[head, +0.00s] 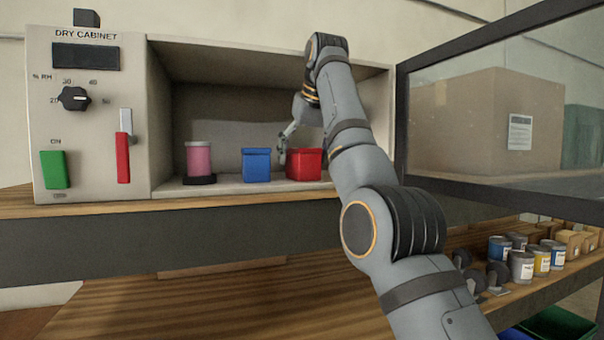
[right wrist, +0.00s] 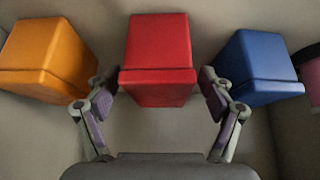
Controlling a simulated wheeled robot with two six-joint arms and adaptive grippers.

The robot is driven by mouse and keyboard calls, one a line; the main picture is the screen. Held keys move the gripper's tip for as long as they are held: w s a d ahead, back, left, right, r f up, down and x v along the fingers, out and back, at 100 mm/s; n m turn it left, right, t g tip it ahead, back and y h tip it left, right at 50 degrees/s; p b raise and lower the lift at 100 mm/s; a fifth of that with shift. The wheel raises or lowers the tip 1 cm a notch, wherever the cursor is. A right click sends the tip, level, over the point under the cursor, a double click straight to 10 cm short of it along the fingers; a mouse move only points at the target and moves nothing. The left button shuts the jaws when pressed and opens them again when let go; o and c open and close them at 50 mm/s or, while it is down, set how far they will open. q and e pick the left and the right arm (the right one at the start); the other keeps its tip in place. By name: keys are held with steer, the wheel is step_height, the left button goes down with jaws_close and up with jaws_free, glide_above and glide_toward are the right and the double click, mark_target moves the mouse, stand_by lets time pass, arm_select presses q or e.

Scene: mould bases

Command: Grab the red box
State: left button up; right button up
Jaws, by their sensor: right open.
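The red box (head: 304,164) stands on the floor of the open dry cabinet, right of the blue box (head: 256,165). My right gripper (head: 287,148) reaches into the cabinet at the red box. In the right wrist view, the gripper (right wrist: 158,88) is open, with one finger on each side of the near end of the red box (right wrist: 158,48). I cannot tell whether the fingers touch it. The blue box (right wrist: 256,68) is close outside the right finger and an orange box (right wrist: 45,58) outside the left finger. My arm hides the orange box in the head view. My left gripper is not in view.
A pink cylinder (head: 199,159) on a dark base stands left of the blue box. The cabinet's control panel (head: 90,120) is at left. Its glass door (head: 500,120) stands open at right. Cans (head: 521,265) and small boxes sit on a lower shelf.

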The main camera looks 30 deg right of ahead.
steer(key=shift+x, duration=0.95)
steer(key=shift+s, duration=0.15)
steer(key=c, duration=1.6)
steer(key=shift+r, duration=0.1)
